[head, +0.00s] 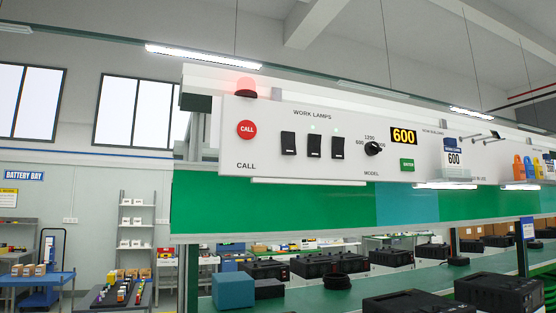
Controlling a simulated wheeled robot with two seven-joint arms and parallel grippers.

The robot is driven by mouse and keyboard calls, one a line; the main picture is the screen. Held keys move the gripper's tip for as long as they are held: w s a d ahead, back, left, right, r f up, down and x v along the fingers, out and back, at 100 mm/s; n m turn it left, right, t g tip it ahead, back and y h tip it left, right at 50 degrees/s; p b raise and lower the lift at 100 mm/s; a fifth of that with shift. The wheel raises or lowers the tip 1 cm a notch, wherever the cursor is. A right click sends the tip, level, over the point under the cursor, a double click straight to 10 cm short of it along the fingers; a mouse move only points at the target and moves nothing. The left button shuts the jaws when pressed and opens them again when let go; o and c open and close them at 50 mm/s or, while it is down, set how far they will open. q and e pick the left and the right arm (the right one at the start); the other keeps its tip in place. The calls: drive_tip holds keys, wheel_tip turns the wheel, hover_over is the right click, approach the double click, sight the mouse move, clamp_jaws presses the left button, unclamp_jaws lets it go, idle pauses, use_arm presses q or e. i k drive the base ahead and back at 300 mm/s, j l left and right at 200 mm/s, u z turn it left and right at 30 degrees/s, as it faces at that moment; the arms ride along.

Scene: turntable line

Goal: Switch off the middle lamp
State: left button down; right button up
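A white panel (210,157) labelled "WORK LAMPS" hangs ahead of me in the head view. Three black rocker switches sit in a row under that label: the left switch (288,143), the middle switch (313,146) and the right switch (337,148). A small pale green light shows above the middle switch and another above the right one; I see none lit above the left switch. The exact tilt of the rockers is too small to tell. Neither of my grippers is in view, and nothing covers the switches.
Below, black cases and a blue box (233,290) stand on the line. Space before the panel is clear.

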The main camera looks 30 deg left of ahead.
sight(314, 149)
drive_tip(key=u, duration=0.8)
